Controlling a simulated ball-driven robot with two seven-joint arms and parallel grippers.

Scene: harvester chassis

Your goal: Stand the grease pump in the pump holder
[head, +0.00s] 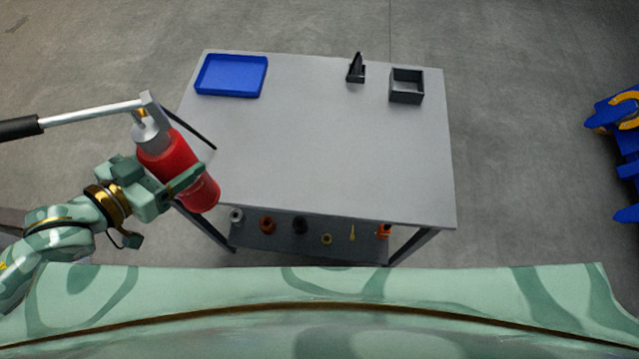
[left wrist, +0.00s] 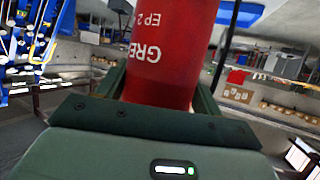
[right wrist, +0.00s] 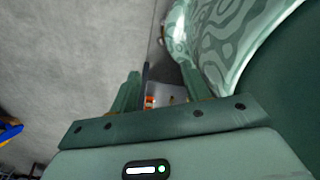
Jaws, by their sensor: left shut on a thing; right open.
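The grease pump, a red cylinder (head: 180,172) with a grey head, silver lever, black grip and thin black hose, is held tilted left of the table. My left gripper (head: 187,180) is shut around its red body; the left wrist view shows the red body (left wrist: 160,55) with white lettering between the fingers. A dark square open-topped box (head: 406,98), apparently the pump holder, stands empty at the table's back right, well away from the pump. My right gripper (right wrist: 160,92) is open and empty; it is out of the head view.
The grey table (head: 320,140) is mostly bare. A blue tray (head: 231,92) lies at its back left, and a small black stand (head: 356,73) stands left of the box. A lower shelf (head: 280,247) holds several small parts. Blue-and-orange machinery (head: 620,115) stands at far right.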

